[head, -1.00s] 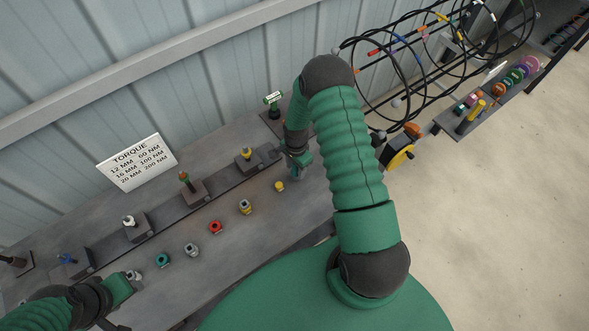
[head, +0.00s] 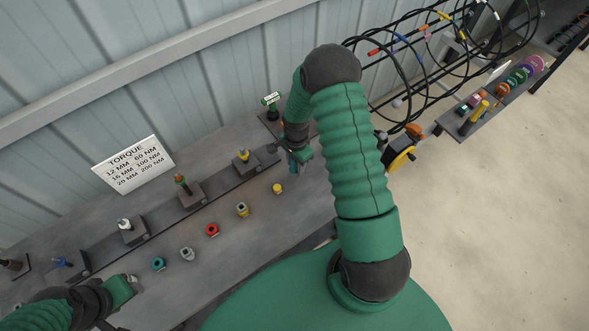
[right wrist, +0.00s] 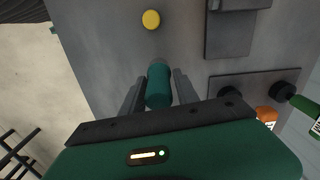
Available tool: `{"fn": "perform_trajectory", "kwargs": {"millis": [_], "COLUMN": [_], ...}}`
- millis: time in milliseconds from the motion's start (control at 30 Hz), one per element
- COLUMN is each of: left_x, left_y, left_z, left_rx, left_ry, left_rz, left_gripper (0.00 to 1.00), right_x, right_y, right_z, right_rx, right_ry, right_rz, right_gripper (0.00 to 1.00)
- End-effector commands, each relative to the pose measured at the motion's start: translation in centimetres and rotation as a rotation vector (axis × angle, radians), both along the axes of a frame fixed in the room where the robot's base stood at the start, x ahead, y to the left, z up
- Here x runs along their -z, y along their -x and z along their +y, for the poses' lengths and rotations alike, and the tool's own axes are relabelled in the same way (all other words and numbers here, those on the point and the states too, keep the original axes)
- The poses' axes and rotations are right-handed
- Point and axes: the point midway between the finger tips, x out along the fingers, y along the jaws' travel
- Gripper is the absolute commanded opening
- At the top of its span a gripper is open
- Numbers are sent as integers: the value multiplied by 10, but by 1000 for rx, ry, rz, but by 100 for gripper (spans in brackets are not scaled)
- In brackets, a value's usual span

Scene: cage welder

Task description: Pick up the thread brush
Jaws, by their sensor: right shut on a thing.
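My right gripper (head: 297,166) is over the far right part of the grey workbench. In the right wrist view, my right gripper (right wrist: 158,88) is shut on a green cylinder with a grey end (right wrist: 158,86), which looks like the thread brush. The cylinder lies between the two dark fingers, its grey end pointing away from the palm. In the head view the held thing is too small to make out clearly. My left arm shows at the lower left; its gripper (head: 132,281) is small there, and its finger opening is unclear.
The workbench (head: 225,255) carries a row of dark blocks with upright bolts and several coloured sockets. A yellow cap (head: 278,188) stands near my right gripper. A torque sign (head: 133,163) leans at the wall. Cables hang at right.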

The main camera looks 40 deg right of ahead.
Motion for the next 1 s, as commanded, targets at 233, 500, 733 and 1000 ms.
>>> {"fn": "perform_trajectory", "kwargs": {"millis": [233,500,733,1000], "left_x": [18,34,36,36], "left_y": [0,0,0,0], "left_z": [0,0,0,0], "left_rx": [0,-1,0,0], "left_ry": [0,0,0,0], "left_rz": [0,0,0,0], "left_gripper": [47,47,47,47], "right_x": [-2,-9,-12,-13], "right_y": [51,111,128,129], "right_z": [41,81,93,95], "right_rx": [-5,-4,-2,-2], "right_ry": [1,-2,-3,-2], "right_rz": [6,6,5,5], "right_gripper": [0,0,0,31]}}
